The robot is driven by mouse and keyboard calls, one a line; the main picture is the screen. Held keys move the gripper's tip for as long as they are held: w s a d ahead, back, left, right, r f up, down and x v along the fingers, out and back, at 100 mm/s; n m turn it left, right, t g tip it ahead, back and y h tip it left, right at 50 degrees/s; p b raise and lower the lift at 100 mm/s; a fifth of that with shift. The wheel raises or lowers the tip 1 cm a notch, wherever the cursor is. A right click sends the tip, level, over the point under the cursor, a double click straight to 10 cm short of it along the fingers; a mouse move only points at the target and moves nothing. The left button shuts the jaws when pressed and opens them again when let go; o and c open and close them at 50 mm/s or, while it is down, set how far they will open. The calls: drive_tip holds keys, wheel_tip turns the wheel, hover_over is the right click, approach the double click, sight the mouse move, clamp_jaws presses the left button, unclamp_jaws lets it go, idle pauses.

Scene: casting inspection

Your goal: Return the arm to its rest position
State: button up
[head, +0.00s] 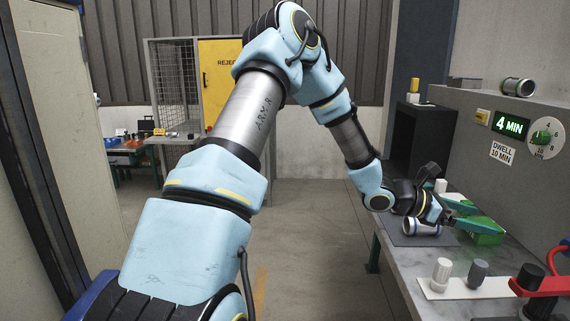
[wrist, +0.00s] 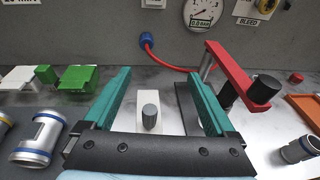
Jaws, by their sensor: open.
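My arm (head: 245,120) rises from the lower left of the head view, bends at the top and reaches down to the bench at the right. My gripper (head: 476,215) is low over the grey bench. In the wrist view my gripper (wrist: 160,74) has its two teal fingers wide apart, with nothing held between them. A grey knob-like piece on a white strip (wrist: 150,115) shows between the fingers, apart from them. A silver cylinder with blue bands (head: 420,227) lies on a dark mat beside the gripper; it also shows in the wrist view (wrist: 38,140).
A green block (wrist: 78,78) sits left of the fingers. A red clamp (wrist: 240,75) with a black knob stands close at right, near an orange tray (wrist: 303,104) and another cylinder (wrist: 299,150). The panel (head: 480,140) rises behind the bench. The floor (head: 315,235) left of the bench is clear.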

drive_tip(key=s+a+f+m+y+b, duration=0.15)
drive_tip(key=a+f+m+y, duration=0.3)
drive_tip(key=a, duration=0.65)
drive_tip(key=a+f+m+y+b, duration=0.3)
drive_tip(key=a+f+m, duration=0.2)
drive_tip(key=a, duration=0.6)
drive_tip(key=a+f+m+t+y+b, duration=0.1)
drive_tip(key=a+m+t+y+b, duration=0.1)
drive_tip(key=a, duration=1.1)
drive_tip(key=a+m+t+y+b, duration=0.2)
drive_tip(key=a+m+y, duration=0.3)
drive_tip(key=a, duration=0.8)
drive_tip(key=shift+a+f+m, duration=0.35)
drive_tip(key=shift+a, duration=0.05)
